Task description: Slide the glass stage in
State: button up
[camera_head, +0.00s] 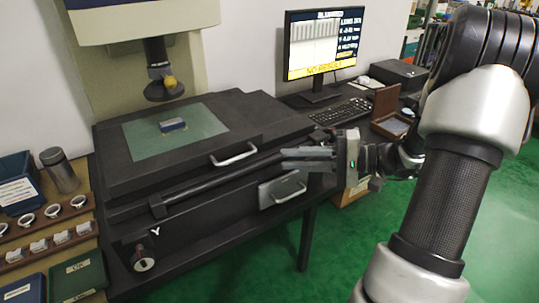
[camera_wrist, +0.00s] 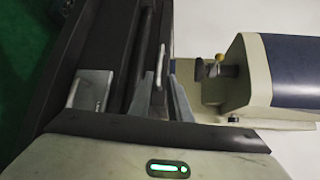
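The glass stage is a green-tinted glass plate (camera_head: 150,147) set in a black frame under the measuring machine's lens, with a small blue-grey block (camera_head: 172,125) on it. A silver bar handle (camera_head: 234,155) is on the frame's front right edge; it also shows in the wrist view (camera_wrist: 159,75). My gripper (camera_head: 284,159) is open and empty, to the right of this handle in the head view, fingers pointing at it. In the wrist view, the handle lies between and just beyond my two fingertips (camera_wrist: 161,80). I see no contact.
A second handle (camera_head: 289,192) is on a plate lower on the machine's front. The lens (camera_head: 164,89) hangs above the stage. A monitor (camera_head: 325,42) and keyboard (camera_head: 341,112) stand behind right. Rings in racks (camera_head: 45,234) and boxes stand at left.

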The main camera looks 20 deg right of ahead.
jog(key=shift+v, duration=1.3)
